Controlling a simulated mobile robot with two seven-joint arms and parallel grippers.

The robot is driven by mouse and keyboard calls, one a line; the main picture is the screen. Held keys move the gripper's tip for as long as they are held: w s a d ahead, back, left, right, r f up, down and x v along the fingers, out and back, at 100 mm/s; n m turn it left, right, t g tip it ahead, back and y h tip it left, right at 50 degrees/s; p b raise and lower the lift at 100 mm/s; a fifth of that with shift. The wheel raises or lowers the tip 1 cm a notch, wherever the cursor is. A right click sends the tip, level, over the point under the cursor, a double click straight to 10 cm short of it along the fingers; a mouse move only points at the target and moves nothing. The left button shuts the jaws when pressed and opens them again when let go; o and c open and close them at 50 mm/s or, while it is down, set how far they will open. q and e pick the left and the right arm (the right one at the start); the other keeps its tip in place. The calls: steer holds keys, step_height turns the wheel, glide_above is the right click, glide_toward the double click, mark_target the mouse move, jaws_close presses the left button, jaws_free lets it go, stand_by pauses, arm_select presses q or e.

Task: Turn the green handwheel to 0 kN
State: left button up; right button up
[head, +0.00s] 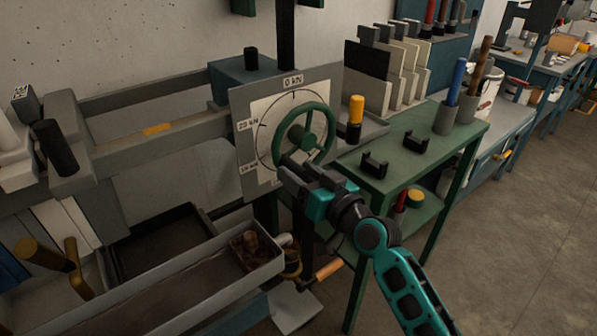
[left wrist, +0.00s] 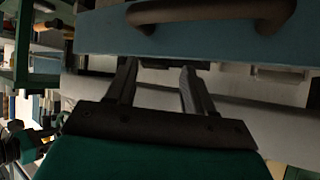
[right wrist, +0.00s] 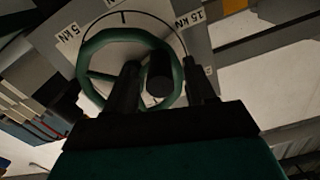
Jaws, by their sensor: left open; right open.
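The green handwheel (head: 333,130) stands upright in front of a grey dial plate (head: 240,105) with a white face. The plate reads 0 kN at its top, with more kN labels down its left side. In the right wrist view the green handwheel (right wrist: 92,55) lies straight ahead. A dark cylindrical knob (right wrist: 160,75) shows between my right fingers. My right gripper (head: 287,163) is open at the lower left of the rim; contact cannot be told. My left gripper (left wrist: 160,67) is open and empty, outside the head view. I cannot make out a pointer reading.
A green table (head: 425,130) to the right holds dark brackets, a yellow-topped tool (head: 356,112) and cups of tools. A grey trough (head: 190,290) lies below left. In the left wrist view, a blue panel with a dark handle (left wrist: 210,14) is ahead of my left gripper.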

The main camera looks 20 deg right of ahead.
steer(key=shift+w+a, duration=0.15)
steer(key=shift+w, duration=0.25)
steer(key=shift+c, duration=0.2)
jaws_close()
